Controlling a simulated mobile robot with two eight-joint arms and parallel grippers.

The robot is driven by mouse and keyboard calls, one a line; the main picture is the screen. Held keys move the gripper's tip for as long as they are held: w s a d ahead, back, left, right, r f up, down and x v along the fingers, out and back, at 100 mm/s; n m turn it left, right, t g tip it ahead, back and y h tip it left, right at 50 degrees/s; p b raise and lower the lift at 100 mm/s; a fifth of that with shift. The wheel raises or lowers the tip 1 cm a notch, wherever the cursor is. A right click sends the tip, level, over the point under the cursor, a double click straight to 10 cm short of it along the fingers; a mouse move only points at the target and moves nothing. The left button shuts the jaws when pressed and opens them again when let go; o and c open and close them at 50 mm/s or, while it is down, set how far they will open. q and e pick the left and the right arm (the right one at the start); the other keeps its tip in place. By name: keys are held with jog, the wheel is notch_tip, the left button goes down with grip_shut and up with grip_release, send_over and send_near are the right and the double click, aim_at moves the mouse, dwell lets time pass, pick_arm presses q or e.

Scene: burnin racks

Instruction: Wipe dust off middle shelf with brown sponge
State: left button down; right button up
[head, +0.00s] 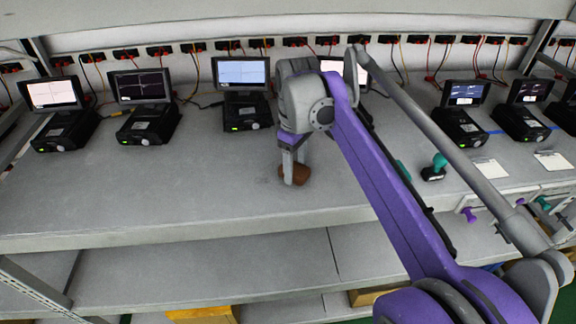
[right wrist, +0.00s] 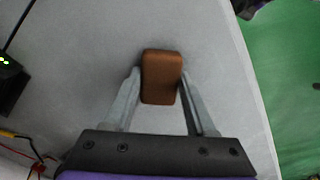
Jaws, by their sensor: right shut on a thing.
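The brown sponge (head: 295,175) is at the grey shelf surface (head: 180,190), in the middle of the head view. My right gripper (head: 294,168) points down and is shut on the sponge; in the right wrist view the sponge (right wrist: 162,77) sits between its two fingers (right wrist: 160,90). Whether the sponge presses on the shelf is hard to tell, but it appears at surface level. A faint dark dust smudge (head: 266,180) shows just left of the sponge. My left gripper is not in view.
Several devices with screens stand along the back, such as one with a light blue screen (head: 243,92) behind the gripper. A teal-handled stamp (head: 436,168) and white notes (head: 491,168) lie at right. A lower shelf (head: 200,272) shows below. The left front surface is clear.

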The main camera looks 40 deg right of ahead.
aim_at(280, 169)
jog(key=shift+s+d, duration=0.45)
jog(key=shift+d, duration=0.3)
jog(key=shift+s+d, duration=0.45)
jog(key=shift+d, duration=0.25)
jog(key=shift+s+d+f, duration=0.1)
jog(key=shift+d, duration=0.1)
jog(key=shift+w+a, duration=0.3)
jog(key=shift+a, duration=0.3)
jog(key=shift+w+a+p, duration=0.4)
jog(key=shift+w+a, duration=0.35)
jog(key=shift+a, duration=0.35)
jog(key=shift+w+a, duration=0.3)
jog(key=shift+a, duration=0.25)
jog(key=shift+w+a, duration=0.6)
jog(key=shift+a, duration=0.2)
jog(key=shift+w+a+p, duration=0.15)
jog(key=shift+w+a, duration=0.3)
jog(key=shift+a, duration=0.35)
jog(key=shift+w+a+p, duration=0.15)
jog(key=shift+w+a, duration=0.3)
jog(key=shift+a, duration=0.35)
jog(key=shift+w+a, duration=0.45)
jog(key=shift+a, duration=0.25)
jog(key=shift+w+a, duration=0.45)
jog(key=shift+a, duration=0.2)
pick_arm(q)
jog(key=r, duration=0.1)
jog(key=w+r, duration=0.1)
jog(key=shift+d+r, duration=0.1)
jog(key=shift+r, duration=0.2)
